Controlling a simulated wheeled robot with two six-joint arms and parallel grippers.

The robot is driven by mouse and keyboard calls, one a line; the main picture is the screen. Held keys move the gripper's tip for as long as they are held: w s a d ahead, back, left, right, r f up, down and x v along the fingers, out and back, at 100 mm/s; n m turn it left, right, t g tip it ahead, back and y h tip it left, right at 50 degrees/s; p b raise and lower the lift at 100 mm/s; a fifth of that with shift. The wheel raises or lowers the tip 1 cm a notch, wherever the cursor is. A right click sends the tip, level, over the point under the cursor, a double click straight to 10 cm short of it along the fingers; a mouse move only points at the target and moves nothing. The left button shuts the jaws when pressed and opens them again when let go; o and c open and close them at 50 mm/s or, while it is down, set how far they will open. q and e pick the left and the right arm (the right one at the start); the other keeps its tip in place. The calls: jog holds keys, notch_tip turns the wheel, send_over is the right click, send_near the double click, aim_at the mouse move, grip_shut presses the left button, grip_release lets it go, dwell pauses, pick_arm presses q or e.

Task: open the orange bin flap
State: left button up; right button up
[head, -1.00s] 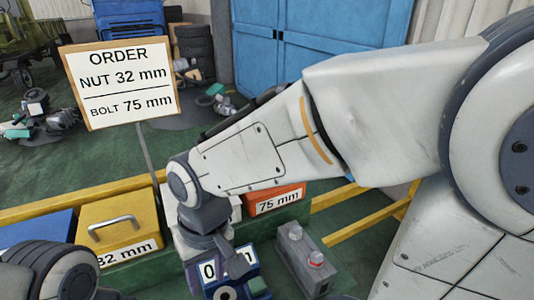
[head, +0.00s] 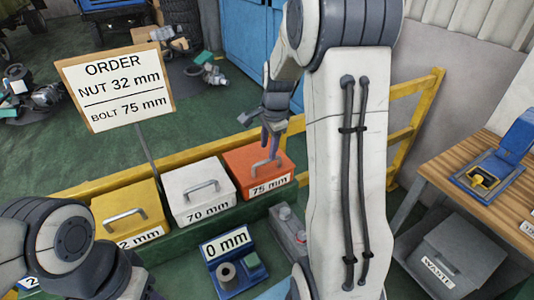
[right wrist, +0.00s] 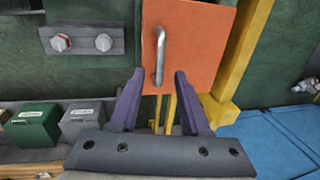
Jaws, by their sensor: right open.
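The orange bin (head: 240,163), labelled 75 mm, stands at the right end of the bin row with its flap down. A grey metal bar handle (head: 258,172) is on the flap. In the right wrist view the orange flap (right wrist: 199,45) is ahead, with the handle (right wrist: 160,50) upright in the picture. My right gripper (head: 271,146) is just above the flap, pointing down. In the wrist view its fingers (right wrist: 159,73) are open, with the handle's near end between their tips in the picture. Contact cannot be told. My left arm shows at lower left; its gripper is not in view.
A white 70 mm bin (head: 190,210) and a yellow bin (head: 108,205) stand left of the orange one. A blue 0 mm device (head: 228,285) is in front. A yellow rail (head: 412,128) runs behind; a wooden workbench (head: 450,160) is at right.

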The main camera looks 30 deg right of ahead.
aim_at(266, 161)
jog(key=f, duration=0.2)
jog(key=w+f, duration=0.1)
jog(key=f, duration=0.1)
jog(key=shift+f+p, duration=0.35)
jog(key=shift+f, duration=0.05)
grip_shut()
dwell(1.1)
